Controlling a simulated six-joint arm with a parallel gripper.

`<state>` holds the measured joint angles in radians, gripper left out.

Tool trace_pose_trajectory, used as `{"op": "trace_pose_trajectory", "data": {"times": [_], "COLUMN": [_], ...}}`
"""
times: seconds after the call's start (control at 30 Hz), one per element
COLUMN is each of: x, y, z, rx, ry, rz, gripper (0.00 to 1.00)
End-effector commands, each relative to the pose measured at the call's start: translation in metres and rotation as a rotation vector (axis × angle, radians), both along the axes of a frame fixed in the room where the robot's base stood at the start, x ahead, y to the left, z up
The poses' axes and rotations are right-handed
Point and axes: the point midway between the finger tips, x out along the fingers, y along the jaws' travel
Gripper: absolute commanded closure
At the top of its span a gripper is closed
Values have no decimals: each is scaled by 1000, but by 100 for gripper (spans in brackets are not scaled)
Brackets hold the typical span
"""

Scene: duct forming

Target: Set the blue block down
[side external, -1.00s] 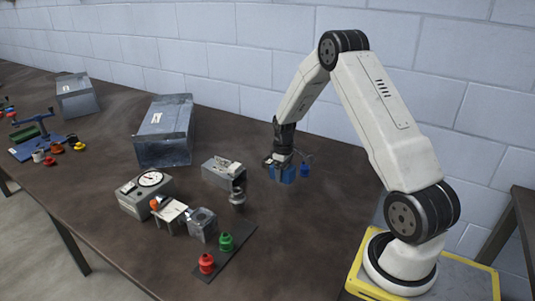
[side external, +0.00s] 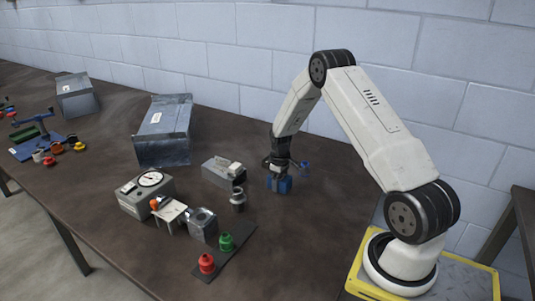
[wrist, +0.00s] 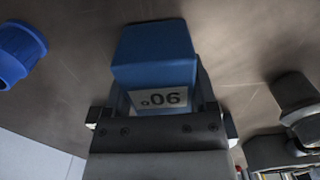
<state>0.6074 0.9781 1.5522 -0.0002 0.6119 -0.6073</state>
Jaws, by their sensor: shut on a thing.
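The blue block (side external: 279,185) is held in my gripper (side external: 278,177), just over or on the brown table (side external: 320,235). I cannot tell whether its underside touches the top. In the wrist view the blue block (wrist: 155,55) sits between the two fingers of my gripper (wrist: 160,92), with a white label bearing dark digits on its near face. The fingers are shut on its sides.
A small blue round part (side external: 304,165) stands just right of the block; it also shows in the wrist view (wrist: 18,52). A grey box (side external: 222,171) and a dark cylindrical part (side external: 238,199) lie left. Table to the front right is clear.

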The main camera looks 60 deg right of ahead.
Motion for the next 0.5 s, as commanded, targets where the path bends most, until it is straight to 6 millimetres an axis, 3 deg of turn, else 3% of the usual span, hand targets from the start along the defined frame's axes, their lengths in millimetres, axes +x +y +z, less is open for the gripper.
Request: {"op": "trace_pose_trajectory", "data": {"times": [0.4,0.43,0.5], "x": [1,0,0], "y": [-1,0,0], "z": [-3,-3,-3], "rx": [-2,-1,-1], "ry": [-2,-2,-1], "rz": [0,0,0], "gripper": [100,17,0]}}
